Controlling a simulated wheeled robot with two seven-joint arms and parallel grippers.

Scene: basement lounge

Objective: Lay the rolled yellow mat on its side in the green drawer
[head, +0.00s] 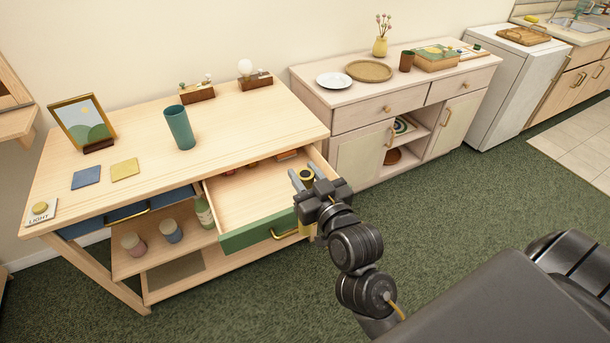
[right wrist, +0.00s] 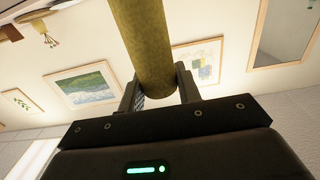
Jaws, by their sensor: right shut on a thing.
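The green drawer (head: 244,235) is pulled out from the light wooden desk, and its pale wooden floor is mostly bare. My right gripper (head: 303,178) is over the drawer's right front corner in the head view. It is shut on the rolled yellow mat (head: 306,174), of which only the end shows there. In the right wrist view the mat (right wrist: 146,45) stands lengthwise between the two fingers (right wrist: 158,90) and runs out past the top edge. My left gripper is not in view.
Small reddish items (head: 256,165) lie at the back of the drawer. A teal cup (head: 180,127), a picture frame (head: 83,124) and blue and yellow squares (head: 125,169) are on the desktop. A sideboard (head: 345,150) stands close to the drawer's right. Green carpet lies in front.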

